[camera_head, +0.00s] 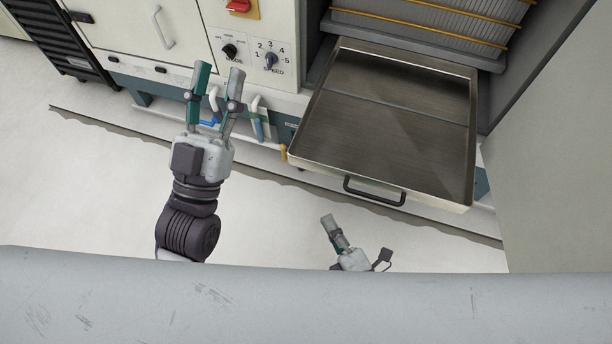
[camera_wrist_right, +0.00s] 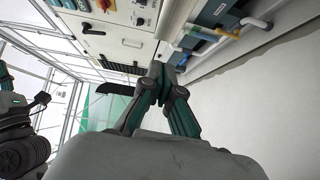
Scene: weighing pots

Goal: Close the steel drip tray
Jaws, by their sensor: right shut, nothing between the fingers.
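The steel drip tray (camera_head: 425,107) is pulled well out of the machine in the head view. It is a shallow, empty rectangular pan with a dark handle (camera_head: 374,191) on its front edge. My left gripper (camera_head: 215,85) is open and empty, left of the tray and apart from it, in front of the control panel. My right gripper (camera_head: 328,221) is below the tray's handle in the picture, apart from it and partly hidden by a grey bar of my own. In the right wrist view its fingertips (camera_wrist_right: 162,72) meet with nothing between them. The tray is not seen in that view.
A control panel (camera_head: 256,52) with knobs and a red switch (camera_head: 239,6) is left of the tray. Pipes and small valves (camera_head: 258,120) run low along the machine front. A grey panel (camera_head: 555,150) stands close on the tray's right. The pale floor (camera_head: 110,200) in front is clear.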

